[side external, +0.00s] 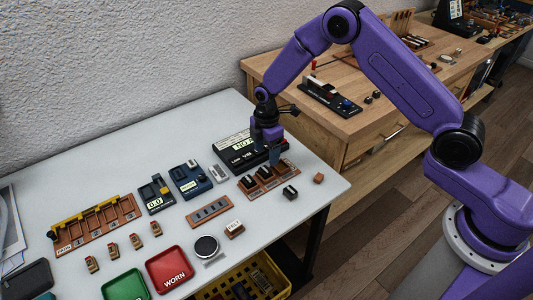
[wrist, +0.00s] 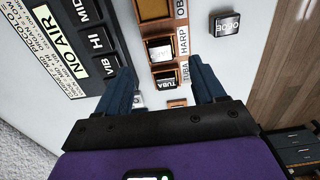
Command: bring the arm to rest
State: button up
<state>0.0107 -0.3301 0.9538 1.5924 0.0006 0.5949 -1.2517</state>
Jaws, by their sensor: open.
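My gripper (side external: 274,156) is at the end of my purple arm, above the right part of the white table (side external: 165,140) in the side view. In the wrist view the two dark blue fingers of my gripper (wrist: 163,82) stand apart with nothing held between them. Behind the gap is a brown wooden rack (wrist: 146,32) with labelled slots, one reading TUBA and one HARP. The rack also shows in the side view (side external: 262,186), just below the gripper. I cannot tell the exact height of the fingers over it.
A black box with a NO AIR display (wrist: 68,52) stands beside the rack. A small dark block (wrist: 225,24) lies on the other side. A red tray (side external: 168,270) and a green tray (side external: 125,288) sit at the front. A wooden bench (side external: 370,110) stands behind my arm.

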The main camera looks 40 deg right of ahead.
jog(key=shift+r, duration=0.45)
dwell(0.4)
jog(key=shift+s+a+r, duration=0.1)
jog(key=shift+r, duration=0.15)
jog(key=s+a+r+m, duration=0.2)
jog(key=s+r+m, duration=0.1)
jog(key=s+r, duration=1.25)
jog(key=s+d+r+m, duration=0.1)
jog(key=s+d, duration=0.4)
jog(key=s, duration=0.6)
jog(key=s+d+r+m, duration=0.1)
jog(key=s+d+r, duration=0.2)
jog(key=s, duration=0.7)
jog(key=shift+s+d, duration=0.4)
jog(key=shift+d, duration=0.65)
jog(key=shift+r, duration=0.1)
